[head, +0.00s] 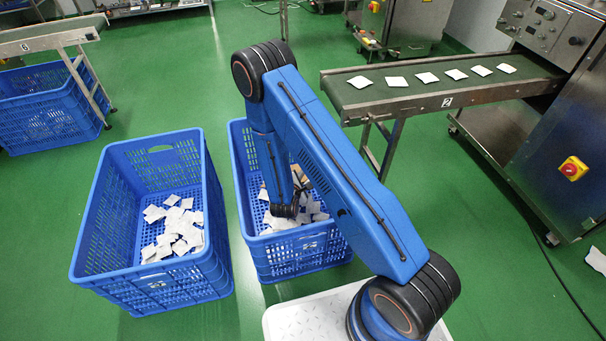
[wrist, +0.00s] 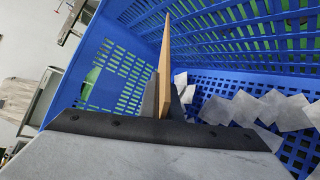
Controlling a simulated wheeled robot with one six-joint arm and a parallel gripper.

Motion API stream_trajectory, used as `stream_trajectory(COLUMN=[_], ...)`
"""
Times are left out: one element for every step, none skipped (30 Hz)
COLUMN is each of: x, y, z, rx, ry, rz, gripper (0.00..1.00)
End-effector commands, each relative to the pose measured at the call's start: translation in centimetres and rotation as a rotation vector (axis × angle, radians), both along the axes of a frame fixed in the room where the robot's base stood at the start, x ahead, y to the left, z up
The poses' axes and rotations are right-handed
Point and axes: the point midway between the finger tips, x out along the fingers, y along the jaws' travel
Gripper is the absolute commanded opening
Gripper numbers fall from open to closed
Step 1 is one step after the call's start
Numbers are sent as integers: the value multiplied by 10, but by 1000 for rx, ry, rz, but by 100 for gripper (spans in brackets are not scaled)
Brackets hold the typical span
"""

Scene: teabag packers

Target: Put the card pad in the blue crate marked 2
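The card pad (wrist: 164,72) is a thin tan sheet, seen edge-on in the wrist view. My gripper (wrist: 163,103) is shut on it, one dark finger on each side. In the head view my gripper (head: 298,196) is down within the outline of the middle blue crate (head: 300,265), mostly hidden by my arm. This crate's wall (wrist: 115,65) also fills much of the wrist view. White teabags (head: 290,222) lie in it. Its front carries a small white mark that I cannot read. I cannot tell whether the pad touches the teabags or the wall.
Another blue crate (head: 85,235) with teabags stands close on the left. A third crate (head: 45,118) sits under conveyor 6 at far left.

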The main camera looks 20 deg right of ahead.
Motion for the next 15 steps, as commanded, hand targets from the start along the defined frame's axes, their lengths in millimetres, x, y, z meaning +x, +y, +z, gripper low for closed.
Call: stream_trajectory(x=[0, 0, 0, 0, 0, 0, 0, 0, 0, 0, 0, 0, 0, 0, 0], y=[0, 0, 0, 0, 0, 0, 0, 0, 0, 0, 0, 0, 0, 0, 0], z=[0, 0, 0, 0, 0, 0, 0, 0, 0, 0, 0, 0, 0, 0, 1], rx=[0, 0, 0, 0, 0, 0, 0, 0, 0, 0, 0, 0, 0, 0, 0], ry=[0, 0, 0, 0, 0, 0, 0, 0, 0, 0, 0, 0, 0, 0, 0], rz=[0, 0, 0, 0, 0, 0, 0, 0, 0, 0, 0, 0, 0, 0, 0], gripper=[0, 0, 6, 13, 20, 22, 22, 22, 22, 22, 22, 22, 22, 22, 22])
